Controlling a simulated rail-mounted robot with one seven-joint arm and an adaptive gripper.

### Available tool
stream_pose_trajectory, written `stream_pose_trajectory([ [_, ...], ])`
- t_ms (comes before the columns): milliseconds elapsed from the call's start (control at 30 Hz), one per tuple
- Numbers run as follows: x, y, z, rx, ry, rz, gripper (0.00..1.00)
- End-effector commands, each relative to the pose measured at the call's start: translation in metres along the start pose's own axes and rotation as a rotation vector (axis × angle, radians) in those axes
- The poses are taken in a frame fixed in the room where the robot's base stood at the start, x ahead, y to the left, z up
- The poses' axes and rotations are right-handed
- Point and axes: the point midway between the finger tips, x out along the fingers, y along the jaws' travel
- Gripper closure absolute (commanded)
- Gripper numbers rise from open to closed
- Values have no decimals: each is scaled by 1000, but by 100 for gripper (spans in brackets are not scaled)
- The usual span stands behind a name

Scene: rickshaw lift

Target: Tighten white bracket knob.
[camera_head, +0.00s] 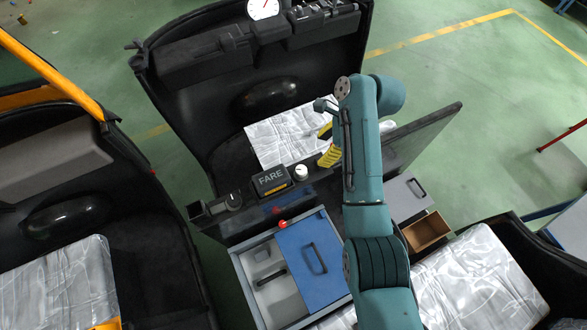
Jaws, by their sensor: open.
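The white bracket knob (301,173) stands on the dark dashboard ledge, just right of the black FARE box (271,180). My gripper (320,149) has yellow ribbed fingers, which show left of my teal forearm. The fingers are apart and nothing shows between them. They are a little above and to the right of the white knob in the picture, and apart from it. My forearm partly hides the gripper's base. How high the fingers are above the knob is hard to tell.
A red knob (282,224) sits by the blue-lidded box (313,258) below the ledge. An open wooden drawer (427,232) is right of my arm. A silvery seat (284,135) lies behind the gripper. A dark panel (424,138) rises at the right.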

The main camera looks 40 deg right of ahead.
Motion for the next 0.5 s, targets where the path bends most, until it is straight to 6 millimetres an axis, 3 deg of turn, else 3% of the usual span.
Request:
stream_pose_trajectory([
  [500,122,2,0,-4,2,4,34],
])
